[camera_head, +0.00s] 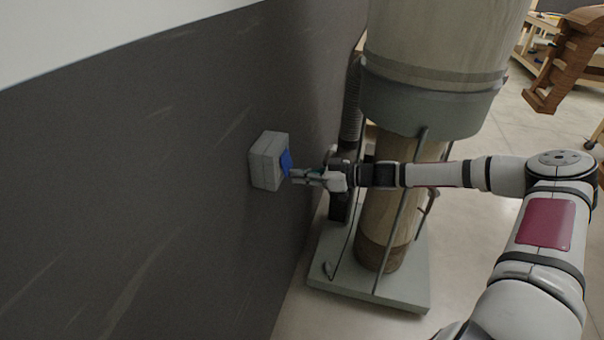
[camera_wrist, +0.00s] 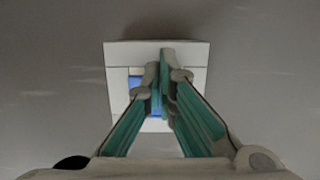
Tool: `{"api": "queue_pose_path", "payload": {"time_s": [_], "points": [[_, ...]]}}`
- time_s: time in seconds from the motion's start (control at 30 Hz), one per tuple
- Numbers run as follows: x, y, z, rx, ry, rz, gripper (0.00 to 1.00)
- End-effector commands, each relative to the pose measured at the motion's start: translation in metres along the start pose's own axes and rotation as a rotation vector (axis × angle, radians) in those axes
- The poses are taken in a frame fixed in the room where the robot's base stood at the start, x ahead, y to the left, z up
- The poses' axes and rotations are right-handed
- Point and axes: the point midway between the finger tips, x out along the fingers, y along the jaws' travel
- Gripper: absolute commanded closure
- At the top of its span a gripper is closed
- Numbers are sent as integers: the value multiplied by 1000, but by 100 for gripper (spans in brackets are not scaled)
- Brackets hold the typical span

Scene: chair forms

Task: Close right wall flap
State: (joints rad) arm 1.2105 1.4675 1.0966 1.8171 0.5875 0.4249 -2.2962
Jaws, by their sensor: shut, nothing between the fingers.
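A light grey box (camera_head: 264,162) is mounted on the dark wall, with a blue panel (camera_head: 286,160) on its front, which looks like the flap. My gripper (camera_head: 292,174) is shut and empty, its fingertips right at the lower part of the blue panel. Whether they touch it I cannot tell. In the wrist view the pale box (camera_wrist: 190,52) is straight ahead, and the blue panel (camera_wrist: 134,82) shows left of and between the teal fingers (camera_wrist: 161,75). The fingers hide much of the box front, so how far the flap is open is unclear.
The dark wall (camera_head: 130,190) runs along the left and is otherwise bare. A large cylindrical machine (camera_head: 440,60) on a grey base plate (camera_head: 400,288) stands close behind my forearm. A wooden piece of furniture (camera_head: 568,58) is at the top right. Pale floor is open at the right.

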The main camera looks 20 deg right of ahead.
Motion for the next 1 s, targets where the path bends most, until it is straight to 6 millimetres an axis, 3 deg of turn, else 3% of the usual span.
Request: {"api": "queue_pose_path", "payload": {"time_s": [0.27,1.0], "points": [[11,0,4,3,141,0,100],[19,0,6,0,130,-1,100]]}}
